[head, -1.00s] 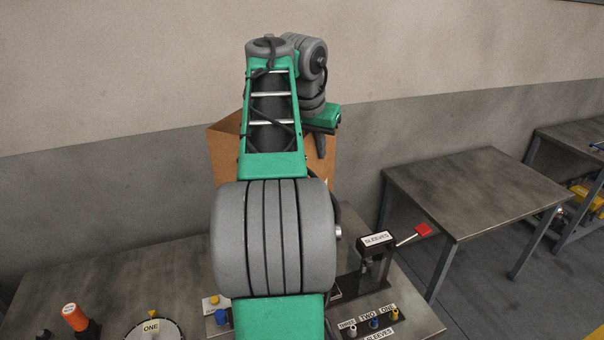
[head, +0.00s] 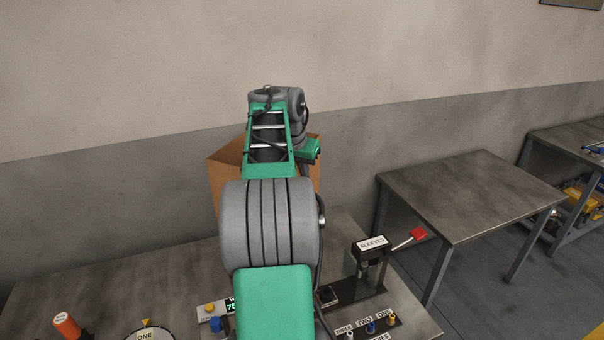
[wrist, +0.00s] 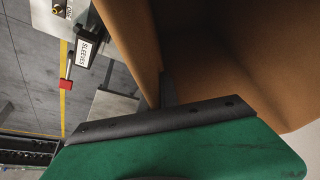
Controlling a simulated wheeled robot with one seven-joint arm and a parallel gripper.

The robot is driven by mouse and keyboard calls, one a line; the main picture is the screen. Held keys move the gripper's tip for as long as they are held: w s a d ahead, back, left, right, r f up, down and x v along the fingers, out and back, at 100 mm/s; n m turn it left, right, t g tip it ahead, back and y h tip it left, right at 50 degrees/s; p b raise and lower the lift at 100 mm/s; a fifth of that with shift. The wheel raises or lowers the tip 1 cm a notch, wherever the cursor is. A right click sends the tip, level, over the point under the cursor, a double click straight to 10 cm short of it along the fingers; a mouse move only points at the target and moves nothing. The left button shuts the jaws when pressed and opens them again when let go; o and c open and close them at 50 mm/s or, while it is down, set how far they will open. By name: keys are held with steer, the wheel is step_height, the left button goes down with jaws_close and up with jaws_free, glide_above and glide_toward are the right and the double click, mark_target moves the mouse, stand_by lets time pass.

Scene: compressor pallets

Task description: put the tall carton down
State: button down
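The tall carton (head: 228,172) is brown and open at the top. In the head view it stands behind my arm at the back of the near bench, and my arm hides most of it. I cannot tell whether its bottom touches the bench. In the wrist view the carton's wall and inside (wrist: 215,75) fill the upper right. My gripper (wrist: 168,92) is at the carton's rim, with one dark finger against the wall. The other finger is hidden behind the wall. The gripper appears shut on this wall.
The near bench (head: 125,272) carries a lever press marked SLEEVES (head: 371,250), a row of labelled pegs (head: 370,326), a small display (head: 231,305) and an orange-capped item (head: 66,325). A bare table (head: 468,190) stands to the right. A wall is behind.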

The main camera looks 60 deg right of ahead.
steer(key=c, duration=2.1)
jaws_free()
steer(key=shift+f, duration=0.15)
steer(key=o, duration=0.5)
